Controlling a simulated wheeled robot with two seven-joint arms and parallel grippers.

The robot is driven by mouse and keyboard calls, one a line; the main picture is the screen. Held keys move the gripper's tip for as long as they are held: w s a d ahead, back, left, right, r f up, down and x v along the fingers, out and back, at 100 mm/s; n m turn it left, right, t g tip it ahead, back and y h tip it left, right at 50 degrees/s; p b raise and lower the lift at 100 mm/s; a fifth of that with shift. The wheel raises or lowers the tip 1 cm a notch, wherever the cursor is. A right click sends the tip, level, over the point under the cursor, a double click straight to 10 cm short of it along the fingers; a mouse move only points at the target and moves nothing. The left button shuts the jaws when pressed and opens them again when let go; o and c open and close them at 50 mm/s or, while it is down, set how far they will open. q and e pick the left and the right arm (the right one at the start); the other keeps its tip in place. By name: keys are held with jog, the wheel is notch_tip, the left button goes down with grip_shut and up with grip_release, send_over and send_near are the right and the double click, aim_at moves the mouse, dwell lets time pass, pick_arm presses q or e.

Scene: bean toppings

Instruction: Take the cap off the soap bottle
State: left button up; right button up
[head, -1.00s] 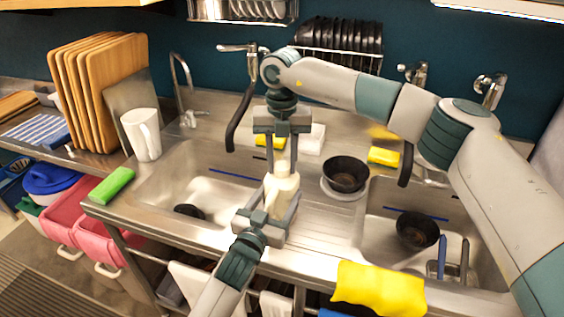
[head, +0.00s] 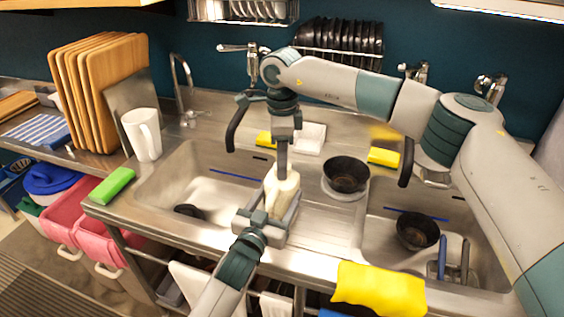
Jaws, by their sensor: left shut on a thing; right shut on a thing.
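The cream-coloured soap bottle (head: 285,187) stands upright on the steel divider between the two sinks. My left gripper (head: 270,205) comes in low from the front and is shut around the bottle's body. My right gripper (head: 283,172) points straight down from above and is shut at the bottle's top. It is seen edge-on, with one finger covering the other. The cap is hidden behind the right fingers, so I cannot tell whether it is loose.
A black bowl (head: 346,173) on a pale dish stands right of the bottle. Another black bowl (head: 417,230) lies in the right sink. Yellow sponges, taps and a white jug (head: 142,134) stand around. A yellow cloth (head: 379,289) hangs over the front edge.

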jog(key=n, duration=1.2)
jog(key=shift+d+r+n, duration=0.1)
jog(key=shift+n, duration=0.2)
jog(key=shift+r, duration=0.45)
jog(key=shift+r, duration=0.65)
jog(key=shift+r, duration=0.1)
jog(key=shift+r, duration=1.9)
